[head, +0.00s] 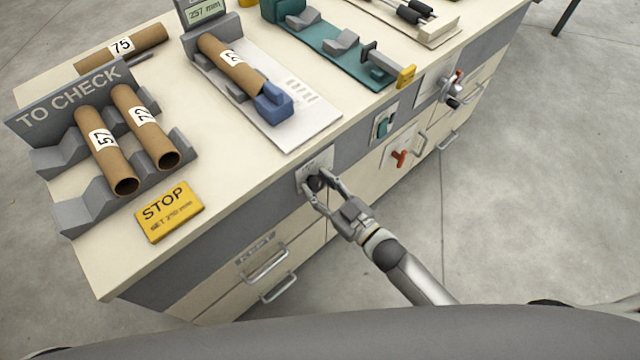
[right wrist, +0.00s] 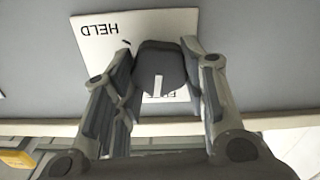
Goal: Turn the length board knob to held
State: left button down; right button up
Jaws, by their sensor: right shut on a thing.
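The dark knob (head: 315,183) sits on a white label plate (head: 314,162) on the grey front band of the bench. In the right wrist view the knob (right wrist: 160,62) has a white pointer line facing down the picture, toward a partly hidden word on the plate's lower edge. The word HELD shows upside down at the upper left of the plate (right wrist: 98,48). My right gripper (head: 317,179) is shut on the knob, one finger on each side, as the right wrist view (right wrist: 158,58) also shows. My left gripper is not in view.
The length board (head: 310,120) with a tube and a 257 mm display (head: 205,12) lies on the bench above the knob. A teal switch (head: 383,124), a red handle (head: 400,158) and drawer handles (head: 278,287) are on the front.

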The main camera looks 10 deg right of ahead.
jog(key=m+p, duration=0.1)
jog(key=m, duration=0.1)
jog(key=shift+m, duration=0.3)
jog(key=m, duration=0.2)
jog(key=shift+d+m, duration=0.1)
jog(key=shift+m, duration=0.3)
jog(key=m, duration=0.2)
jog(key=shift+w+m+p, duration=0.1)
jog(key=shift+m+p, duration=0.25)
jog(key=shift+m, duration=0.05)
jog(key=m, duration=0.2)
jog(key=shift+f+m, duration=0.15)
jog(key=shift+m, duration=0.15)
jog(key=m+b, duration=0.1)
jog(key=m, duration=0.1)
jog(key=shift+d+m, duration=0.1)
jog(key=shift+m, duration=0.3)
jog(key=m+b, duration=0.1)
jog(key=m, duration=0.1)
jog(key=shift+f+m, duration=0.15)
jog(key=shift+m, duration=0.25)
jog(key=m+b, duration=0.1)
jog(key=m, duration=0.2)
jog(key=shift+f, duration=0.1)
jog(key=shift+m+b, duration=0.75)
jog(key=shift+m, duration=0.55)
